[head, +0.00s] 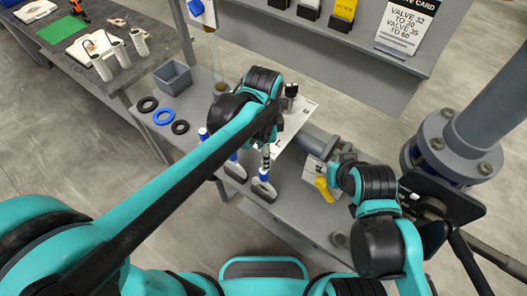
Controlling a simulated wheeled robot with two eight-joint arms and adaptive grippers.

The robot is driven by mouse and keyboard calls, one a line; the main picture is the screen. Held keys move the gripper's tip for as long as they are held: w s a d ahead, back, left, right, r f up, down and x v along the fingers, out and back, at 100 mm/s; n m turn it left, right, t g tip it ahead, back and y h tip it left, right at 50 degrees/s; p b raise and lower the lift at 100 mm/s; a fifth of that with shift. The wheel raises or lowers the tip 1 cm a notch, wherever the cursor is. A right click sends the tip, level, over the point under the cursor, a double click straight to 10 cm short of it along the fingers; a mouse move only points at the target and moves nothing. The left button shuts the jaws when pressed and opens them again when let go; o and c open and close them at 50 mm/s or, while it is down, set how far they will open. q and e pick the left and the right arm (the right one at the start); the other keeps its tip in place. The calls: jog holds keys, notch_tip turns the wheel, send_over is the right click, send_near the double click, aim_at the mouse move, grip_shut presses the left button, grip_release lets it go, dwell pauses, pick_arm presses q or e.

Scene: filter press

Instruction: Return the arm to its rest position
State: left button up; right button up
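My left arm reaches from the lower left to above the middle of the grey workbench (290,225). Its wrist hides most of the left gripper (266,150), which points down just above a blue-handled tool (263,187); I cannot tell whether its fingers are apart. My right arm is bent at the right. Its gripper (342,168) is beside a grey pipe fitting with a yellow handle (324,188). The fingers are small and partly hidden, so contact and opening are unclear.
A second blue-handled tool (235,170) stands on the bench. Rings (164,116) and a grey bin (173,76) lie at left. A thick flanged pipe (465,140) rises at right. A shelf with a valve card (403,25) is behind. A side table (110,75) holds white parts.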

dwell(0.3)
pick_arm(q)
jog(key=shift+a+n, duration=0.3)
jog(key=shift+a, duration=0.05)
jog(key=s+a+f+n+t+b, duration=0.2)
jog(key=a+n+t, duration=0.1)
jog(key=a+n, duration=0.4)
jog(key=s+a+f+n+t+b, duration=0.2)
jog(key=s+a+n+t+b, duration=0.1)
jog(key=a+n, duration=0.5)
jog(key=shift+s+a+n+t+b, duration=0.2)
jog(key=shift+a+n+t+b, duration=0.1)
jog(key=shift+a+t, duration=0.55)
